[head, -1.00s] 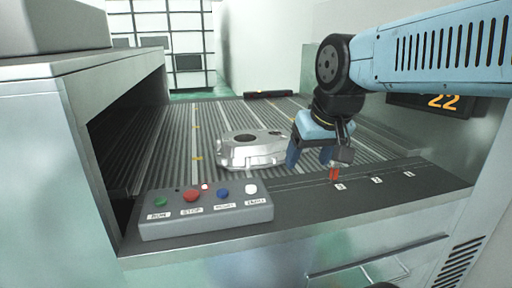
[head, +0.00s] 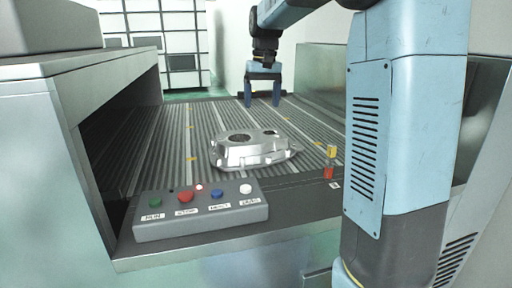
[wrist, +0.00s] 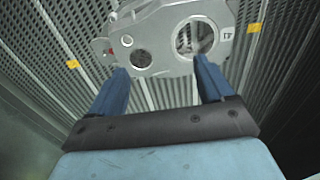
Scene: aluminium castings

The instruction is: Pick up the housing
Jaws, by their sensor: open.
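The housing (head: 252,150) is a silver-grey aluminium casting lying on the ribbed conveyor bed in the head view. It has one large round opening and a smaller one. In the wrist view the housing (wrist: 163,42) fills the top middle, beyond the fingertips. My gripper (head: 262,104) hangs pointing down, behind the housing and slightly to its right in the head view. Its two blue fingers are apart with nothing between them. In the wrist view my gripper (wrist: 158,66) points toward the housing's near edge. I cannot tell the exact gap.
A grey button box (head: 201,212) with several coloured buttons stands at the front edge. A small red and yellow post (head: 330,163) stands right of the housing. A metal hood (head: 75,120) bounds the left side. The ribbed bed (head: 175,165) around the housing is mostly clear.

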